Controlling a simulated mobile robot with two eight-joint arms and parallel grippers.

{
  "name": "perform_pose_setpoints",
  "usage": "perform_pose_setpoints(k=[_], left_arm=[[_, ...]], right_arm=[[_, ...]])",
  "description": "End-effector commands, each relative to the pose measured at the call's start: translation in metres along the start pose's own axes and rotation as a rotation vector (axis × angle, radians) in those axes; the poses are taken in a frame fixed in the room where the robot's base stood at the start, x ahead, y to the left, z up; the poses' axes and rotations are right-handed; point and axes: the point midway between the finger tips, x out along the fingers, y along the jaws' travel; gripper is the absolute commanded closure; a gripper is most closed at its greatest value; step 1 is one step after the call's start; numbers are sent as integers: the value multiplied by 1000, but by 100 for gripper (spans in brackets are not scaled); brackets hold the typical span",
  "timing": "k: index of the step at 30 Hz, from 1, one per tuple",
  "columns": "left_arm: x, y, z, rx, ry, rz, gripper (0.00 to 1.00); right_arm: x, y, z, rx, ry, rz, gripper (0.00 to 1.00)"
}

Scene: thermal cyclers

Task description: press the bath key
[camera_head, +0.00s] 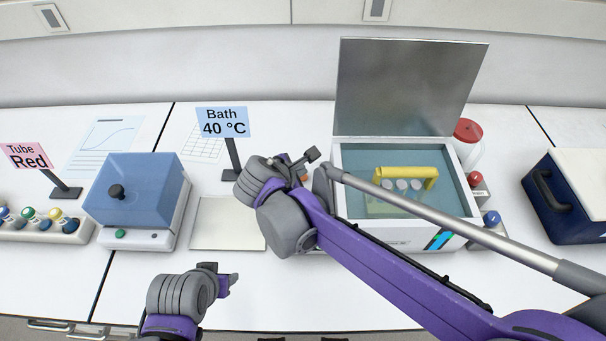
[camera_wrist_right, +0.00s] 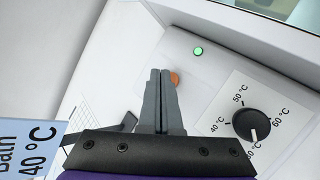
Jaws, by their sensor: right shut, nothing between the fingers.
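The water bath (camera_head: 470,222) stands with its lid up, behind my right arm in the head view. In the right wrist view its panel (camera_wrist_right: 190,75) has a round orange key (camera_wrist_right: 174,78), a lit green lamp (camera_wrist_right: 198,51) and a black dial (camera_wrist_right: 251,125). My right gripper (camera_wrist_right: 160,72) is shut and empty. Its fingertips are just beside the key and partly cover it; I cannot tell whether they touch it. In the head view the right gripper (camera_head: 298,168) is by the bath's left side. My left gripper (camera_head: 226,278) is low, over the front of the bench; its jaws are unclear.
A "Bath 40 °C" sign (camera_head: 222,122) stands left of the bath, with a pale flat plate (camera_head: 215,228) in front. A blue-lidded device (camera_head: 135,190) and tube rack (camera_head: 40,234) are farther left. A yellow-handled rack (camera_head: 405,172) sits in the bath.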

Motion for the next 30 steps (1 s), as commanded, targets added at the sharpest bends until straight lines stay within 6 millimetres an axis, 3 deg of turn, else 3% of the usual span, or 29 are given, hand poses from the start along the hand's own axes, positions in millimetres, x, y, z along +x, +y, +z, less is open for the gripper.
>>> perform_pose_setpoints(k=[30], left_arm=[[4,0,2,0,-2,0,50]], right_arm=[[6,-4,-5,0,0,0,100]])
